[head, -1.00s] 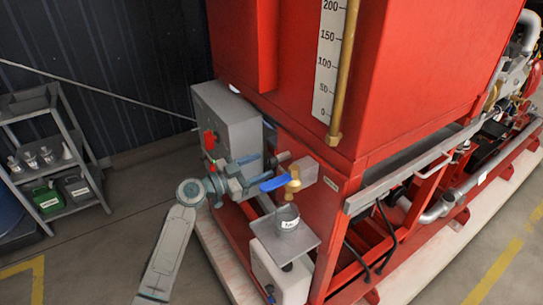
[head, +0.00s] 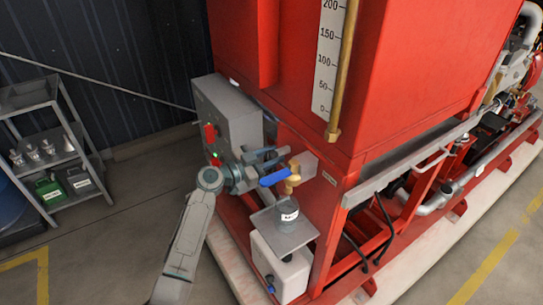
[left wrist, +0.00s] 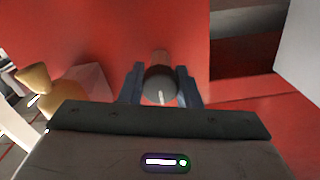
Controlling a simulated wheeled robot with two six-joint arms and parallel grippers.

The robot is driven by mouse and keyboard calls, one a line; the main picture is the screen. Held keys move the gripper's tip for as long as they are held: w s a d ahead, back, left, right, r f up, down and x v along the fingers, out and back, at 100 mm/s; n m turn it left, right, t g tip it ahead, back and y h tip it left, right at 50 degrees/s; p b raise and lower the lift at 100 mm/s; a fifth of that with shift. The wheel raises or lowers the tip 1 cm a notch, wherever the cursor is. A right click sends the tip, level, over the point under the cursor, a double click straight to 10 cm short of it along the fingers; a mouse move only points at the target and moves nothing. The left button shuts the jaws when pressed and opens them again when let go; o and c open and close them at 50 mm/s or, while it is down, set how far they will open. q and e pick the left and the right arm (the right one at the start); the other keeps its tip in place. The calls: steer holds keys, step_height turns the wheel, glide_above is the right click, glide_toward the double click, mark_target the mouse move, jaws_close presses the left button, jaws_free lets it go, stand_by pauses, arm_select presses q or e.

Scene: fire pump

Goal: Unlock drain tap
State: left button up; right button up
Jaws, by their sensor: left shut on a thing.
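The drain tap is a brass valve (head: 293,179) with a blue lever (head: 273,178), at the lower corner of the red tank frame. Its brass body also shows at the left of the left wrist view (left wrist: 34,82). Just behind the tap, a dark round knob (left wrist: 160,85) with a pale mark stands out from the red panel. My left gripper (head: 279,155) is shut on this knob, one finger on each side in the left wrist view (left wrist: 160,88). The fingers hide most of the knob in the head view. My right gripper is not in view.
A grey cup (head: 288,211) stands on a small plate (head: 284,233) below the tap, above a white container (head: 277,268). A grey control box (head: 228,113) is behind my gripper. A shelf (head: 47,150) with bottles and cans stands at the left. The floor between is clear.

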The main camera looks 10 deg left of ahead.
arm_select(q)
steer(key=shift+f+n+b, duration=0.2)
steer(key=shift+n+b, duration=0.6)
steer(key=shift+b, duration=0.05)
steer(key=shift+n+b, duration=0.9)
steer(key=shift+n, duration=0.3)
steer(key=shift+n+b, duration=0.35)
steer(key=shift+n, duration=0.65)
steer(key=n, duration=0.2)
steer(key=shift+r+n, duration=0.1)
steer(key=shift+n, duration=0.2)
steer(key=n, duration=0.2)
steer(key=shift+r+n, duration=0.1)
steer(key=shift+n, duration=0.3)
steer(key=n, duration=0.2)
steer(key=shift+n, duration=0.4)
steer(key=n+p, duration=0.2)
steer(key=n, duration=0.3)
steer(key=shift+n, duration=0.4)
